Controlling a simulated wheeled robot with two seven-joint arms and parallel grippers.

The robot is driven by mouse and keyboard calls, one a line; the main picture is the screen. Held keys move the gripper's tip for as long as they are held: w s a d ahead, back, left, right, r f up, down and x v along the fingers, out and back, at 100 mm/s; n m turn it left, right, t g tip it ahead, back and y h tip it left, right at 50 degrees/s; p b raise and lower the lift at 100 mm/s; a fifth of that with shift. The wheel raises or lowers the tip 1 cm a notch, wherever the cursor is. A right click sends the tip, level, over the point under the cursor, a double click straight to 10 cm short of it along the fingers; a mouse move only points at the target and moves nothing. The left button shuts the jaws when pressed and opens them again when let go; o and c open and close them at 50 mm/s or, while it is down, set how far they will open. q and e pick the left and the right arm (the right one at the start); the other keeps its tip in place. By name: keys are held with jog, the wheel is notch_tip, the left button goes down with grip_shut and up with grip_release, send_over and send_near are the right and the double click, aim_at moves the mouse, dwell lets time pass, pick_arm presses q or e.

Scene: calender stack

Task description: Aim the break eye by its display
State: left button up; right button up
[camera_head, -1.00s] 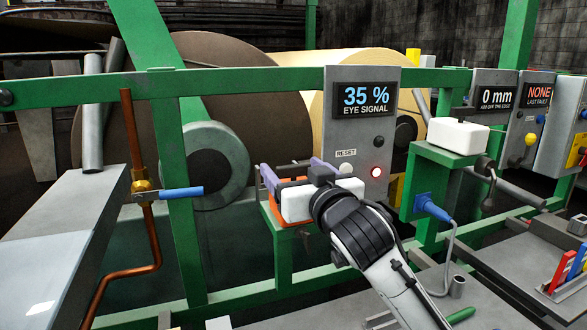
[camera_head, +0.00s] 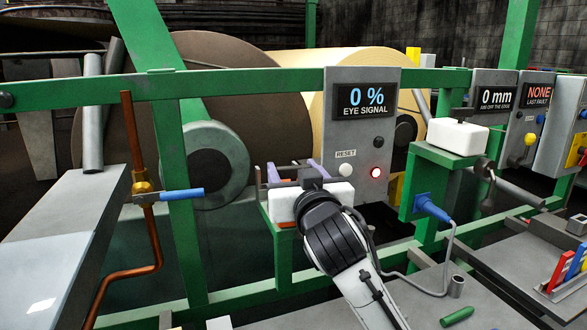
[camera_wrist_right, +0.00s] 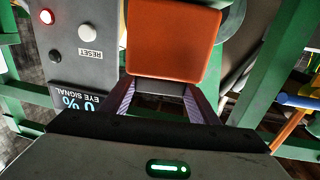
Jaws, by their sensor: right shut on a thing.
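The break eye appears as an orange block (camera_wrist_right: 174,42) between the purple finger pads of my right gripper (camera_wrist_right: 165,92) in the right wrist view. The gripper is shut on it. In the head view my right gripper (camera_head: 297,172) is at the green bracket below the grey panel, and its white body hides nearly all of the eye. The eye display (camera_head: 366,98) reads 0 % EYE SIGNAL. Below it are a white RESET button (camera_head: 345,169) and a glowing red lamp (camera_head: 377,171). My left gripper is not in view.
A green rail (camera_head: 230,82) runs across in front of large rolls (camera_head: 352,98). To the right are a 0 mm display (camera_head: 496,98) and a NONE last-fault display (camera_head: 538,95). A blue-handled valve (camera_head: 180,195) on a copper pipe stands left.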

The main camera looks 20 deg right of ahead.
dwell(0.3)
jog(key=o, duration=1)
jog(key=shift+o, duration=0.2)
jog(key=s+a+b, duration=0.1)
jog(key=s, duration=0.9)
jog(key=shift+s+a, duration=0.15)
